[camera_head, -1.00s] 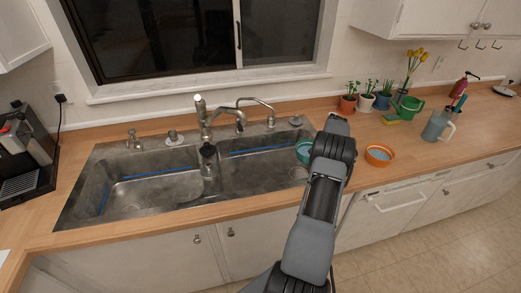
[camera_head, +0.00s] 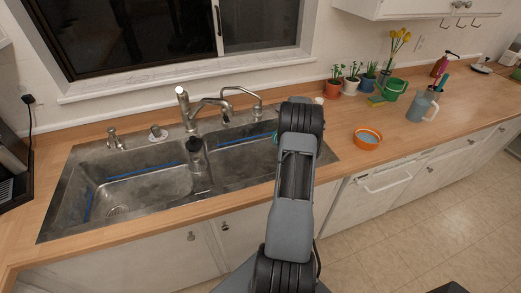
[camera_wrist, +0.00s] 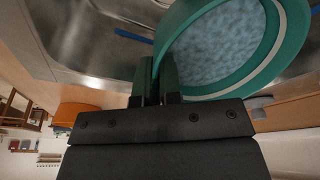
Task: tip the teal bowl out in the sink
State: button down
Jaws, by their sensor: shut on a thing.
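My gripper (camera_wrist: 158,85) is shut on the rim of the teal bowl (camera_wrist: 170,38). The bowl holds pale blue-grey contents that still fill its inside. In the head view only a sliver of the bowl (camera_head: 275,138) shows at the left edge of my arm, which hides the rest and the gripper. The steel sink (camera_head: 140,190) has two basins. My arm's end overlaps the right basin (camera_head: 235,165) in the head view. In the wrist view sink metal (camera_wrist: 90,30) shows beside and behind the bowl. I cannot tell the bowl's exact tilt or height.
The faucet (camera_head: 192,125) stands between the basins, with a thin second spout (camera_head: 245,93) to its right. An orange bowl (camera_head: 368,140) sits on the counter right of my arm. Potted plants (camera_head: 350,82), a green bucket (camera_head: 393,88) and a pitcher (camera_head: 420,106) stand farther right.

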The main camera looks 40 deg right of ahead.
jog(key=shift+w+a+r+g+h+b, duration=0.25)
jog(key=shift+w+a+r+h+b, duration=0.15)
jog(key=shift+a+h+b, duration=0.5)
jog(key=shift+w+a+r+g+h+b, duration=0.3)
jog(key=shift+a+r+b, duration=0.25)
jog(key=shift+b, duration=0.7)
jog(key=shift+w+a+r+g+h+b, duration=0.4)
jog(key=shift+a+h+b, duration=0.3)
jog(key=shift+b, duration=0.35)
jog(key=a+r+h+b, duration=0.1)
jog(key=a+r+g+h+b, duration=0.1)
jog(key=h+b, duration=0.1)
jog(key=shift+w+a+r, duration=0.1)
jog(key=shift+w+r, duration=0.05)
jog(key=shift+w, duration=0.2)
jog(key=shift+b, duration=0.7)
jog(key=shift+a+r+b, duration=0.1)
jog(key=shift+b, duration=0.2)
jog(key=h+b, duration=0.1)
jog(key=b, duration=0.2)
jog(key=a+r+g+h+b, duration=0.1)
jog(key=b, duration=0.3)
jog(key=shift+w+a+n+h, duration=0.3)
jog(key=shift+w+h, duration=0.1)
